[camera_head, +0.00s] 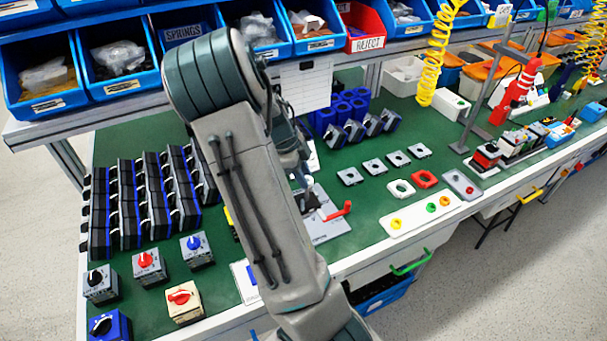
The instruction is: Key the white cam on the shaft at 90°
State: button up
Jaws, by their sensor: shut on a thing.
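My gripper (304,199) shows only in part past the edge of my arm, low over a grey fixture plate (328,228). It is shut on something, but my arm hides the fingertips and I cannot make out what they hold. A red lever (340,211) sticks out to the right from the fixture, close to my gripper.
Several grey square parts (373,166) lie on the mat. A white panel with coloured buttons (428,212) is at the front edge. Rotary switches (146,265) and black-blue modules (140,205) stand at left. Blue bins (120,65) line the back shelf.

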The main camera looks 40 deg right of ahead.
jog(key=shift+f, duration=0.25)
jog(key=shift+f+b, duration=0.8)
jog(key=shift+f, duration=0.1)
jog(key=o, duration=1)
jog(key=v, duration=1.4)
jog(key=s+a+r+n+t+y, duration=0.1)
jog(key=s+a+n+t, duration=0.2)
jog(key=s+a+n, duration=0.5)
jog(key=s+a+r+n+t+y, duration=0.1)
jog(key=s+a+n+t+y, duration=0.1)
jog(key=s+a+n, duration=0.7)
jog(key=a+n+t, duration=0.1)
jog(key=a+n, duration=0.4)
jog(key=n, duration=0.6)
jog(key=shift+s+a, duration=0.2)
jog(key=shift+a, duration=0.1)
